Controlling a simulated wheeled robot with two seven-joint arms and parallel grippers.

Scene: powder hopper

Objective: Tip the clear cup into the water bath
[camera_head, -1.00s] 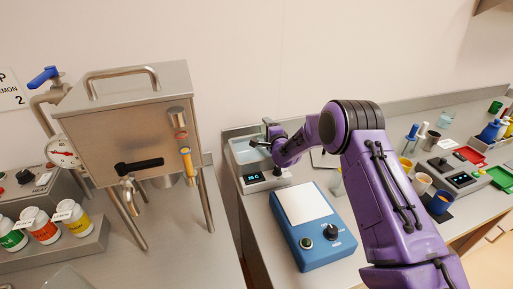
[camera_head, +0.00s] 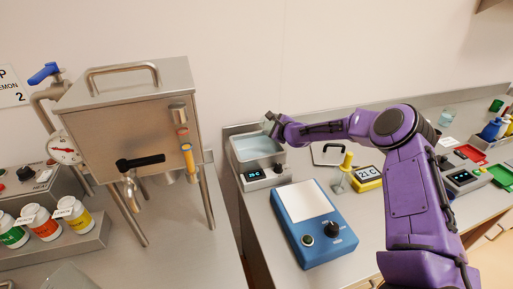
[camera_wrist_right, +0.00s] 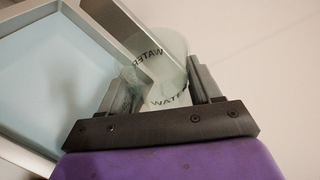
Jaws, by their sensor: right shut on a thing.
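The water bath (camera_head: 257,147) is a grey metal basin with pale blue water and a lit display, on the bench at the centre. In the right wrist view its rim and water (camera_wrist_right: 50,85) fill the left side. My right gripper (camera_head: 269,122) is above the bath's back right edge. It is shut on the clear cup, which reads WATER in the right wrist view (camera_wrist_right: 165,72). The cup sits between the two dark fingers and looks tilted. In the head view the cup is small and partly hidden by the gripper. How much it holds I cannot tell. My left gripper is out of view.
A blue device with a white plate (camera_head: 307,215) stands in front of the bath. A yellow thermometer box (camera_head: 367,178) and a yellow-topped stand (camera_head: 345,170) are to its right. The steel hopper (camera_head: 130,125) stands at the left. Red (camera_head: 469,154) and green trays are at far right.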

